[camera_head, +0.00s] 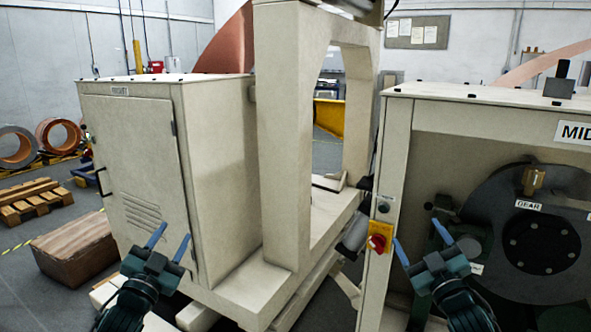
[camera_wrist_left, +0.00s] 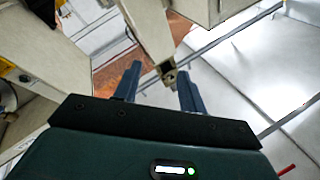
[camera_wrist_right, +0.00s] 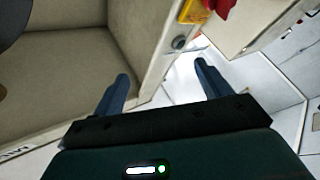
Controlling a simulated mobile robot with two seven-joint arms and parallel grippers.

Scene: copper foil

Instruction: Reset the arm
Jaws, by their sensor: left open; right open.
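My left gripper (camera_head: 168,243) is at the lower left of the head view, in front of the beige cabinet (camera_head: 130,165). Its two blue fingers are apart with nothing between them, and they also show in the left wrist view (camera_wrist_left: 157,85). My right gripper (camera_head: 420,250) is at the lower right of the head view, in front of the right machine housing (camera_head: 395,170). Its blue fingers are apart and empty, and they also show in the right wrist view (camera_wrist_right: 160,85). Neither gripper holds anything.
A red rotary switch on a yellow plate (camera_head: 379,238) sits close to the left of my right gripper. A beige frame (camera_head: 285,140) stands between the cabinet and the housing. A dark gear disc (camera_head: 540,240) is at the right. A brown box (camera_head: 75,250) and pallets (camera_head: 30,200) lie at left.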

